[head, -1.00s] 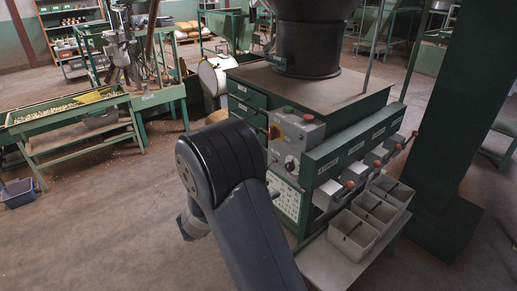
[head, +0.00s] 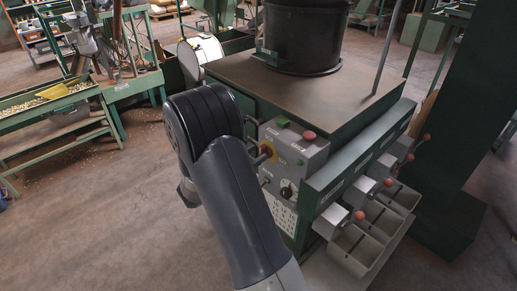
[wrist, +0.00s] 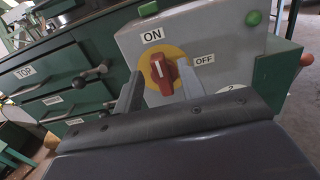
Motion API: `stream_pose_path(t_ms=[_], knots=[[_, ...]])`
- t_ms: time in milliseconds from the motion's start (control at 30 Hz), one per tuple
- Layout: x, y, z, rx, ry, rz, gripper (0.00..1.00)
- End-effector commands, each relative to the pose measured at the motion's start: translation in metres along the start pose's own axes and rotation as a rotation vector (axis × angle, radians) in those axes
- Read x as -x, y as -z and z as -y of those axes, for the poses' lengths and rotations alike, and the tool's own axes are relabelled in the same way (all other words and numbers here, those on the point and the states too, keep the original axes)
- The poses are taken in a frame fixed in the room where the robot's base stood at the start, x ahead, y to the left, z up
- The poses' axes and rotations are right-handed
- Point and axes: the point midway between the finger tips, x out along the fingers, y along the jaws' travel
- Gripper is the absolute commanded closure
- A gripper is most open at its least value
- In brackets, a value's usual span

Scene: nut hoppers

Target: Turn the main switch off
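The main switch is a red rotary knob (wrist: 163,76) on a yellow round plate on a grey control box (wrist: 209,43). An ON label (wrist: 153,36) is above it and an OFF label (wrist: 204,59) to its right. The knob's handle stands near upright, tilted slightly toward ON. My gripper (wrist: 157,82) is open, with one finger on each side of the knob; I cannot tell if either touches it. In the head view the yellow plate (head: 267,150) shows just right of my arm, which hides most of my gripper.
A green button (head: 282,122) and a red button (head: 309,135) sit on top of the box. A black selector (head: 286,192) is below the switch. Levers with red knobs (head: 359,215) and grey bins (head: 358,251) line the right side.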

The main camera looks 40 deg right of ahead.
Motion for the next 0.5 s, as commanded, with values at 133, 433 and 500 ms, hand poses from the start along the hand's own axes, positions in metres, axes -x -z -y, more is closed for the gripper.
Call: stream_pose_path(t_ms=[133,433,500], knots=[[-0.016,-0.001,0.0,0.0,0.002,0.001,0.62],[-0.022,0.0,-0.001,0.0,-0.001,0.0,0.62],[-0.022,0.0,-0.001,0.0,-0.001,0.001,0.62]])
